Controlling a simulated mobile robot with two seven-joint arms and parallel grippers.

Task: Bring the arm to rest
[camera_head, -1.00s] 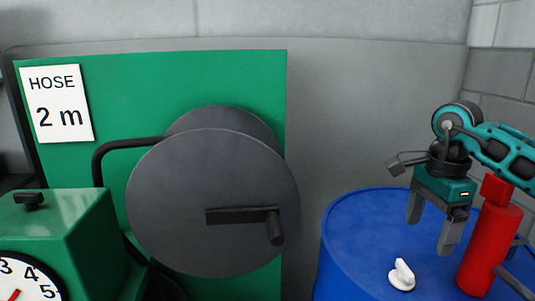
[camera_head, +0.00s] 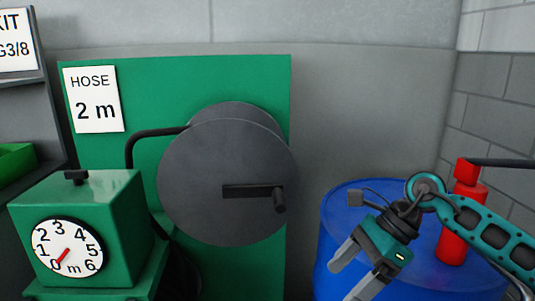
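My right arm comes in from the right over the blue drum. My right gripper (camera_head: 358,282) is open with nothing between its fingers. It is tilted, with its fingers pointing down and to the left, in front of the drum's left part. My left gripper is not in view.
A dark hose reel (camera_head: 215,170) with a crank is on a green panel (camera_head: 265,80) with a "HOSE 2 m" sign (camera_head: 93,100). A green box (camera_head: 110,195) with a dial (camera_head: 68,248) stands at left.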

